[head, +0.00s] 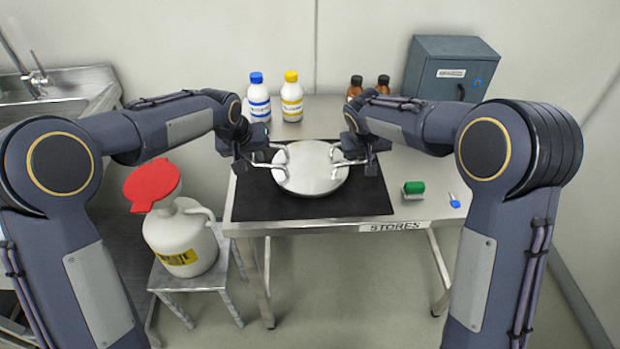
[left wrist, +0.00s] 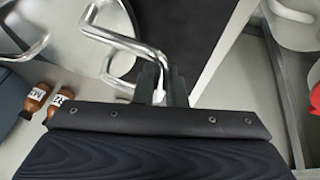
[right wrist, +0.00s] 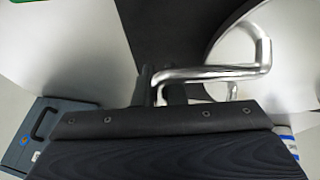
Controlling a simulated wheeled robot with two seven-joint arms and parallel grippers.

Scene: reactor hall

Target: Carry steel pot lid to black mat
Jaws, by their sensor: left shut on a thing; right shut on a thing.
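The steel pot lid (head: 311,170) is a round, shiny disc with a looped bar handle on each side. In the head view it is over the black mat (head: 275,205) on the steel table; I cannot tell whether it touches the mat. My left gripper (head: 258,152) is shut on the lid's left handle, which also shows in the left wrist view (left wrist: 118,40). My right gripper (head: 358,150) is shut on the right handle, seen in the right wrist view (right wrist: 215,72). The lid looks about level. Part of the mat is hidden under the lid.
Blue-capped (head: 259,100) and yellow-capped (head: 292,98) bottles, brown bottles (head: 355,86) and a blue-grey box (head: 450,70) stand at the back. A green-topped item (head: 413,189) and a small blue item (head: 454,200) lie right. A white waste jug (head: 180,235) stands left on a stool.

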